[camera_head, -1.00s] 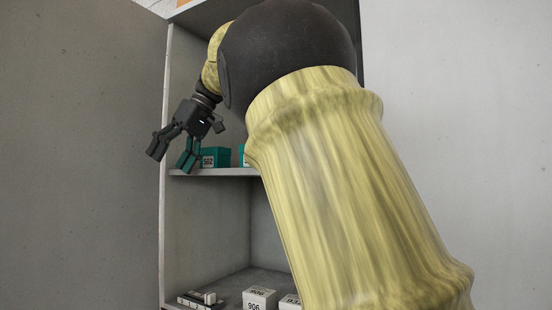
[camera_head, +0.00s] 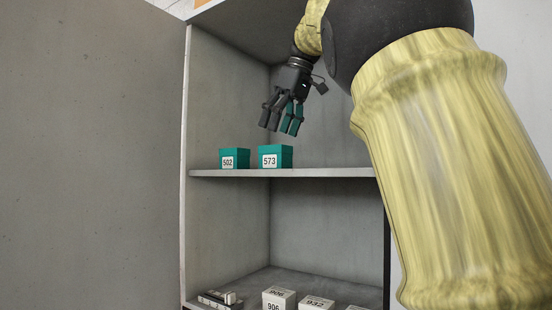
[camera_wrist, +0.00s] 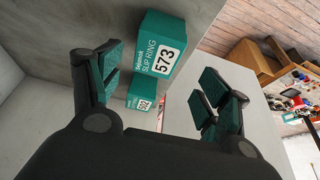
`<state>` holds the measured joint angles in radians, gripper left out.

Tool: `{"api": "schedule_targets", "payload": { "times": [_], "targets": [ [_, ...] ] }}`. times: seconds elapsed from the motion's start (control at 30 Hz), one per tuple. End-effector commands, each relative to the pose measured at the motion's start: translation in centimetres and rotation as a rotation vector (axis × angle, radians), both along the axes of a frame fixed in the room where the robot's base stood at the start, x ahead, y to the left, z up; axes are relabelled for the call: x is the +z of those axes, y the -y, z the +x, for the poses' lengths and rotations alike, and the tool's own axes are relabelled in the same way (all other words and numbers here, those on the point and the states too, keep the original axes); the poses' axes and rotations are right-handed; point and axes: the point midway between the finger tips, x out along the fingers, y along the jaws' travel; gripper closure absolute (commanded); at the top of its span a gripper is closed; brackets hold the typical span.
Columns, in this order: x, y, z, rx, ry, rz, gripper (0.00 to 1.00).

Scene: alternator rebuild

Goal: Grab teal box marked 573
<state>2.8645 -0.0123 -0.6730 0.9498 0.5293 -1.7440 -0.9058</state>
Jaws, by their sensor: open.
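The teal box marked 573 (camera_head: 275,157) stands on the upper shelf in the head view. In the wrist view this box (camera_wrist: 152,52) shows its label, "SLIP RING 573", beyond and between the fingers. My gripper (camera_head: 282,132) is open and empty, a little above the box in the head picture and apart from it. Its fingers (camera_wrist: 160,92) are spread to both sides in the wrist view, with teal pads. A second teal box, marked 502 (camera_head: 233,159), stands to the left of the 573 box; it also shows in the wrist view (camera_wrist: 142,98).
The upper shelf (camera_head: 330,173) is bare to the right of the 573 box. The cabinet's left side wall (camera_head: 187,110) stands beside the boxes. White boxes marked 906 (camera_head: 277,299) and 932 (camera_head: 316,303) stand on the lower shelf, near small metal parts (camera_head: 218,298).

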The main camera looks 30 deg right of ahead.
Motion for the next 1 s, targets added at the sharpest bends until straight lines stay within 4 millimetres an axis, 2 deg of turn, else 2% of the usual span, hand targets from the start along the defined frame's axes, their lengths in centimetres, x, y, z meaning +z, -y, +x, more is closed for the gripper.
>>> {"api": "schedule_targets", "payload": {
  "times": [0.37,0.7,1.0],
  "targets": [
    [-1.8,-0.2,0.7,-0.001,-0.002,0.000,0.23],
    [-5.3,-0.1,1.9,-0.001,0.000,0.000,0.23],
    [-6.1,-0.2,2.1,0.001,0.001,0.000,0.23]
  ]
}}
